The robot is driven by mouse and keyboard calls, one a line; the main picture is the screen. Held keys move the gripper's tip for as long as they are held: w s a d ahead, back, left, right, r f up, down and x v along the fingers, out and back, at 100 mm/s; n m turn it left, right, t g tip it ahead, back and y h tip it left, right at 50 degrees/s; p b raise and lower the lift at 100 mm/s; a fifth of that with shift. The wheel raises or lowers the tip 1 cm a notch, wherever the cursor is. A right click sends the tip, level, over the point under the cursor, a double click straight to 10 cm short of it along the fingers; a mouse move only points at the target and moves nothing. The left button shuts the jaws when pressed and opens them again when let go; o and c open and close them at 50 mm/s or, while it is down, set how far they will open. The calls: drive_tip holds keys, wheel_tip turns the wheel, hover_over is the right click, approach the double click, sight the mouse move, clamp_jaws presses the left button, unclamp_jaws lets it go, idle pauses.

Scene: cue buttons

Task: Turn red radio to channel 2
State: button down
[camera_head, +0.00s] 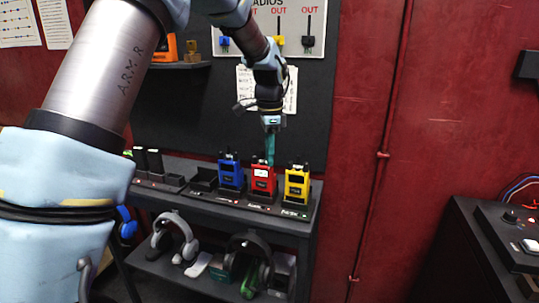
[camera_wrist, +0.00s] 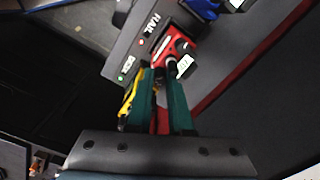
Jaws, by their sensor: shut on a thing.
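The red radio (camera_head: 262,178) stands upright in the middle of three radios on the dark shelf dock. It also shows in the wrist view (camera_wrist: 168,47), with a small lit display too small to read. My gripper (camera_head: 270,161) points down onto its top. In the wrist view its teal fingers (camera_wrist: 161,72) are shut at the top of the red radio, on what appears to be its knob. The fingertips hide most of the held part. The channel setting cannot be read.
A blue radio (camera_head: 230,173) stands left of the red one and a yellow radio (camera_head: 297,184) close on its right. Headphones (camera_head: 175,236) sit on the lower shelf. A board (camera_head: 292,22) with coloured tags hangs on the wall above. A console (camera_head: 500,235) stands at right.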

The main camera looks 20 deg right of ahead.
drive_tip(key=c, duration=0.8)
unclamp_jaws()
wheel_tip(320, 180, up, 11)
drive_tip(key=b, duration=0.2)
drive_tip(key=shift+s+f, duration=0.1)
